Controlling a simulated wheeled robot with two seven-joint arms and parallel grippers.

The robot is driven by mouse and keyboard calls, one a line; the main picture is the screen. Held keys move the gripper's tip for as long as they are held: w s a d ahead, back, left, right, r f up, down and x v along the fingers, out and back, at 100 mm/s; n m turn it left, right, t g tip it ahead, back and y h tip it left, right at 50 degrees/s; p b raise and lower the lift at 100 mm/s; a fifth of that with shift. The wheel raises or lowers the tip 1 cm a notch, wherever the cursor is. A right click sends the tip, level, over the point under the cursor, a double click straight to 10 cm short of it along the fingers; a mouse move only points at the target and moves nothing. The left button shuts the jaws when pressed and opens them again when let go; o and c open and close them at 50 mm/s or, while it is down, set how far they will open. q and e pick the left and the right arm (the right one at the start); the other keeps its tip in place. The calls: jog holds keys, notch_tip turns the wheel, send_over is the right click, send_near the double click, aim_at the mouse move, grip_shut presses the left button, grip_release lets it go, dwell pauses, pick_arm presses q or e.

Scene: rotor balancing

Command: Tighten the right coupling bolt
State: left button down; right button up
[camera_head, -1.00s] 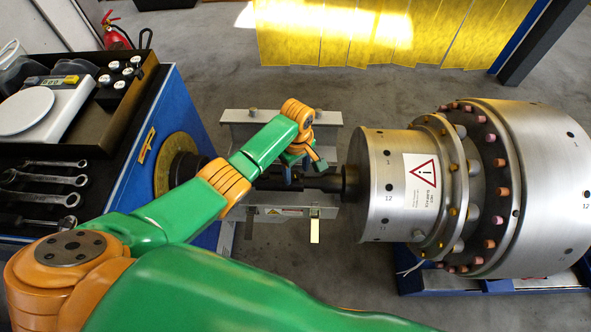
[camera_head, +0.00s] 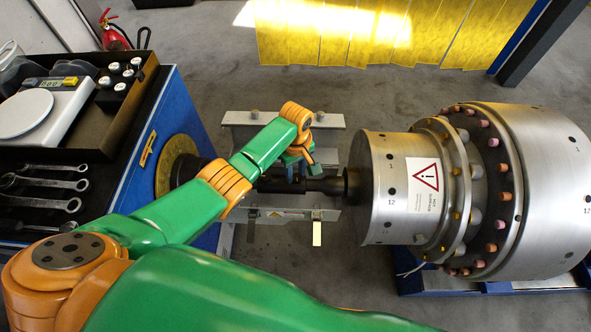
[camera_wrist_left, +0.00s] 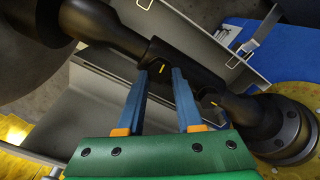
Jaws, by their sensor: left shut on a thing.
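The black coupling (camera_head: 326,184) lies on the shaft between the blue drive cabinet and the steel rotor (camera_head: 403,190). In the left wrist view it is a dark sleeve (camera_wrist_left: 185,72) with small yellow marks. My left gripper (camera_head: 300,163) is at this coupling, reaching in from above. In the wrist view its two blue fingers (camera_wrist_left: 163,78) stand apart, their tips against the sleeve, shut on part of it. The bolt itself cannot be made out; the fingers and dark surface hide it. My right gripper is not in view.
A grey metal bracket (camera_head: 240,128) stands behind and below the shaft. The cabinet top at left carries several wrenches (camera_head: 45,187), a scale (camera_head: 25,112) and white-capped weights (camera_head: 127,74). Yellow curtains (camera_head: 380,35) hang at the back. Grey floor lies open behind the rotor.

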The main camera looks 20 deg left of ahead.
pick_arm(q)
jog(key=m+p, duration=0.1)
jog(key=m, duration=0.3)
jog(key=shift+w+d+r, duration=0.1)
jog(key=m, duration=0.4)
jog(key=shift+d+m+p, duration=0.15)
jog(key=shift+m+p, duration=0.15)
jog(key=shift+m, duration=0.1)
jog(key=m, duration=0.5)
jog(key=shift+d+m, duration=0.1)
jog(key=shift+m, duration=0.2)
jog(key=m, duration=0.4)
jog(key=shift+d+m+p, duration=0.15)
jog(key=shift+m+p, duration=0.15)
jog(key=c, duration=0.6)
grip_release()
jog(key=shift+o, duration=0.2)
